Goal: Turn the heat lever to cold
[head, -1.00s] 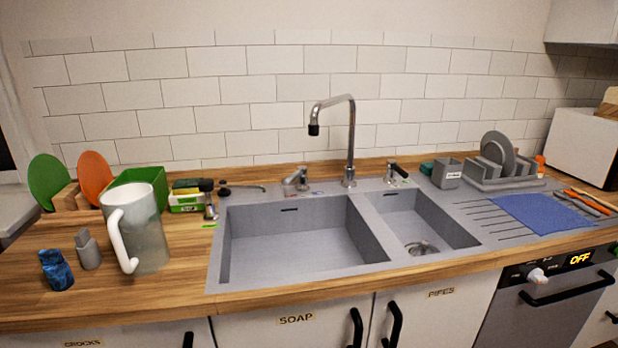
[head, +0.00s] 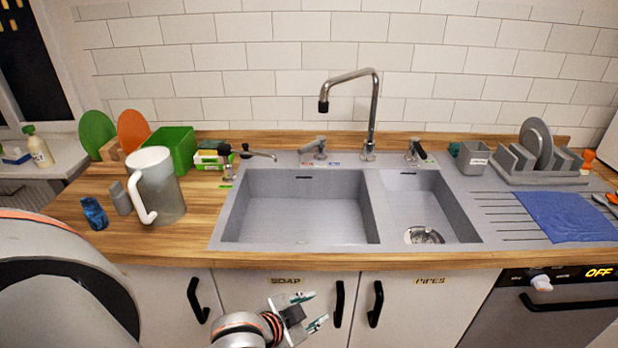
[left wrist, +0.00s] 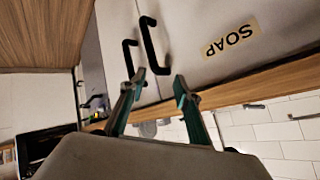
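A grey metal lever (head: 313,150) stands behind the large sink basin, left of the tall faucet (head: 368,120). Small red and blue marks show on the rim below it. Its handle points to the upper right. A second lever with a dark handle (head: 416,150) stands right of the faucet. My left gripper (head: 316,309) is open and empty, low in front of the cabinet door marked SOAP, below the counter edge and well away from both levers. Its two spread green-tipped fingers also show in the left wrist view (left wrist: 159,80). My right gripper is not in view.
The wooden counter's front edge (head: 300,262) lies between my left gripper and the sink (head: 300,210). Black door handles (head: 339,304) stick out beside the gripper. A jug (head: 158,186) and a small soap-pump-like spout (head: 250,154) stand left of the sink.

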